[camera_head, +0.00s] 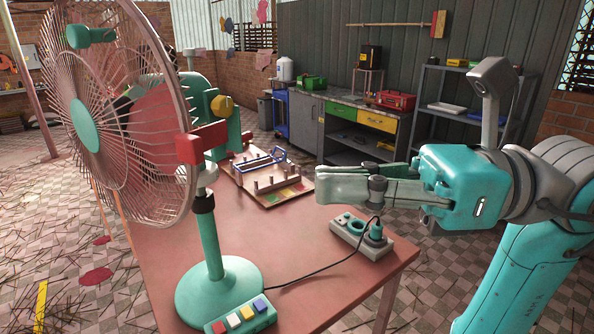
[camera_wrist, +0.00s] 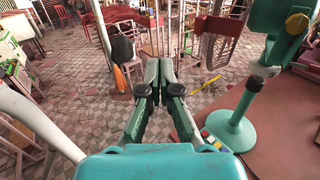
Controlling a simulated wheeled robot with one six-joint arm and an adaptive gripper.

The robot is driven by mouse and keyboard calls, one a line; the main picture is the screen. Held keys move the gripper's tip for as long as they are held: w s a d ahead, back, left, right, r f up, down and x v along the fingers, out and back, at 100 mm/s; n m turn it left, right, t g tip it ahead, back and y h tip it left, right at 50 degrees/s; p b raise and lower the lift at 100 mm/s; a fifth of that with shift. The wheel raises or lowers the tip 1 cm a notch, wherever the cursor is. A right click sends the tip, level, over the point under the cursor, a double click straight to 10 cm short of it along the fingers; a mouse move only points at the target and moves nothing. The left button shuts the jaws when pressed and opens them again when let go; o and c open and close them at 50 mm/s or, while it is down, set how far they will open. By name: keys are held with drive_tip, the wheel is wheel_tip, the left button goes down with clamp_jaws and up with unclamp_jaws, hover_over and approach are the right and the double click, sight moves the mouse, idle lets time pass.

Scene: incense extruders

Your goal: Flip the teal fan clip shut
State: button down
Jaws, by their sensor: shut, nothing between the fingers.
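The fan (camera_head: 118,110) stands on the table at the left, with a pinkish wire guard and a teal round base (camera_head: 220,290). A teal piece that looks like the clip (camera_head: 92,36) sits at the top of the guard rim; I cannot tell whether it is open or shut. My gripper (camera_head: 325,186) is shut and empty, pointing left above the table, to the right of the fan and well below the clip. In the wrist view my gripper (camera_wrist: 160,72) has its fingers together, with the fan base (camera_wrist: 231,130) to the right. I cannot make out the clip there.
The reddish table (camera_head: 295,235) holds a power strip (camera_head: 361,237) under my gripper, a wooden board with pegs (camera_head: 270,184) and a button box (camera_head: 241,317). A black cable runs across to the strip. A bench and shelves stand behind.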

drive_tip(key=shift+s+d, duration=0.35)
drive_tip(key=shift+d, duration=0.4)
drive_tip(key=s+d+f+n+t+h, duration=0.2)
drive_tip(key=d+f+n+t+h, duration=0.15)
drive_tip(key=f+n+t, duration=0.55)
drive_tip(key=s+d+f+n+t+h, duration=0.3)
drive_tip(key=f+n+t+h, duration=0.1)
drive_tip(key=f+n+t, duration=0.5)
drive_tip(key=s+d+f+n+t+h, duration=0.2)
drive_tip(key=d+f+n+t+h, duration=0.15)
drive_tip(key=f+n+t, duration=0.55)
drive_tip(key=s+d+f+m+g+h, duration=0.1)
drive_tip(key=s+f+m+g+h, duration=0.2)
drive_tip(key=s+f+g, duration=0.3)
drive_tip(key=s+f+m+g+h, duration=0.4)
drive_tip(key=s+f, duration=0.7)
drive_tip(key=f, duration=0.5)
drive_tip(key=m+g, duration=0.1)
drive_tip(key=g, duration=0.1)
drive_tip(key=shift+s+d+f+m+g, duration=0.15)
drive_tip(key=shift+s+d+m+g, duration=0.15)
drive_tip(key=shift+s+d, duration=0.1)
